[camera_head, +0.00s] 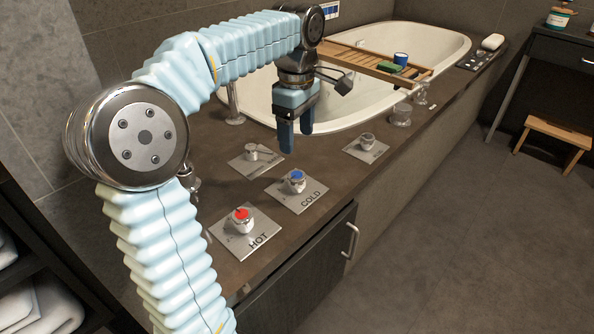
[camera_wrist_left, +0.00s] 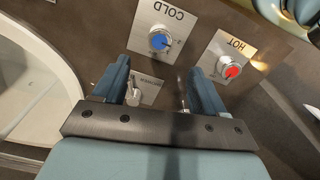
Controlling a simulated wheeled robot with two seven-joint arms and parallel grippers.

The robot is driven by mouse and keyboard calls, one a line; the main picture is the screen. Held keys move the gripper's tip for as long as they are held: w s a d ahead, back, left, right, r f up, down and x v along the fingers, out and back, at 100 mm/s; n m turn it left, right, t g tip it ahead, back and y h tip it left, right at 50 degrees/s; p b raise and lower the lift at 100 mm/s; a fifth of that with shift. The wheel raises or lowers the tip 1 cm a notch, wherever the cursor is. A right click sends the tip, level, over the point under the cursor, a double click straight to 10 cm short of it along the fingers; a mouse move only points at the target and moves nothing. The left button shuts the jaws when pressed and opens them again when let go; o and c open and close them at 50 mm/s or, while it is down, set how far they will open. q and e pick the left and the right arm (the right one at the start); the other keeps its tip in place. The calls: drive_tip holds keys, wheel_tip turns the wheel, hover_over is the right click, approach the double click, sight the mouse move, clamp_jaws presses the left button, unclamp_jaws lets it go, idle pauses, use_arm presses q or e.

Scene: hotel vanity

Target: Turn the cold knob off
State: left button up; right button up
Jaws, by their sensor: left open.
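The cold knob (camera_head: 296,181) has a blue cap and sits on a silver plate marked COLD on the dark counter. It also shows in the left wrist view (camera_wrist_left: 159,41). The hot knob (camera_head: 240,220), red-capped, stands nearer on a plate marked HOT; it shows in the left wrist view (camera_wrist_left: 230,70) too. My left gripper (camera_head: 295,140) is open and empty, pointing down, above and behind the cold knob and apart from it. In the left wrist view its two fingers (camera_wrist_left: 158,82) are spread, with the cold knob beyond their tips. My right gripper is not in view.
A small lever on a plate (camera_head: 252,153) stands left of the cold knob, and another small knob (camera_head: 366,141) to the right. The white bathtub (camera_head: 350,117) lies behind, with a wooden tray (camera_head: 365,62) across it.

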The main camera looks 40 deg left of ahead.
sight(297, 175)
use_arm(q)
wheel_tip(297, 175, down, 11)
drive_tip(key=shift+r+b, duration=0.1)
drive_tip(key=shift+b, duration=0.95)
drive_tip(key=shift+c, duration=0.4)
drive_tip(key=c, duration=1)
